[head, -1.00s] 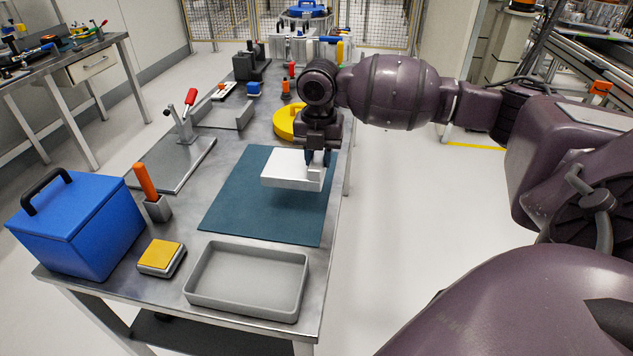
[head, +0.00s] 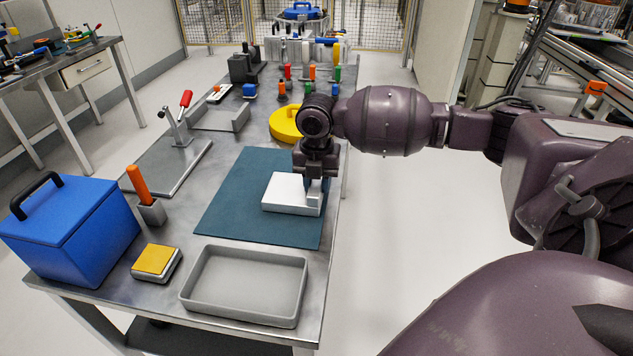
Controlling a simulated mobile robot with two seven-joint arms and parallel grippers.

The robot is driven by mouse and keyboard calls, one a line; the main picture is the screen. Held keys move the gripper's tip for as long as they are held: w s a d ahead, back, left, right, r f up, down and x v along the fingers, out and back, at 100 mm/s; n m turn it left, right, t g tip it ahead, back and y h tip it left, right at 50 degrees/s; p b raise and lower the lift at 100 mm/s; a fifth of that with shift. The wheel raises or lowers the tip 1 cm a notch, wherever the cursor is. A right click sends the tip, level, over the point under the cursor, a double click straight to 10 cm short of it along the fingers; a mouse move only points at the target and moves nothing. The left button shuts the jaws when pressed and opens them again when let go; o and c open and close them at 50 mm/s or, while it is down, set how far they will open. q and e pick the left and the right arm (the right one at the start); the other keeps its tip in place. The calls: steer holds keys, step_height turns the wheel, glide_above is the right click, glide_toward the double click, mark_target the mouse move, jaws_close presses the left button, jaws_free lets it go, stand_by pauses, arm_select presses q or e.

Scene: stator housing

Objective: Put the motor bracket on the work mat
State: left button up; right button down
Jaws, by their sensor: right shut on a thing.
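The motor bracket (head: 287,192) is a light silver-white block with a raised part at its right end. It is at the right part of the dark teal work mat (head: 232,215), low over it or resting on it; I cannot tell whether it touches fully. My right gripper (head: 315,190) comes down from above and is shut on the bracket's right end. The fingertips are partly hidden by the bracket and the wrist. My left gripper is not in view.
A grey tray (head: 190,290) lies in front of the mat. A yellow-topped block (head: 155,259), a blue box (head: 70,228) and an orange-handled tool (head: 138,183) stand at left. A yellow round thing (head: 284,124) sits behind the mat. The mat's left part is clear.

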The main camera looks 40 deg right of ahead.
steer(key=c, duration=0.8)
jaws_free()
steer(key=shift+c, duration=0.2)
step_height(320, 180, up, 12)
steer(key=p, duration=0.2)
steer(key=shift+s, duration=0.1)
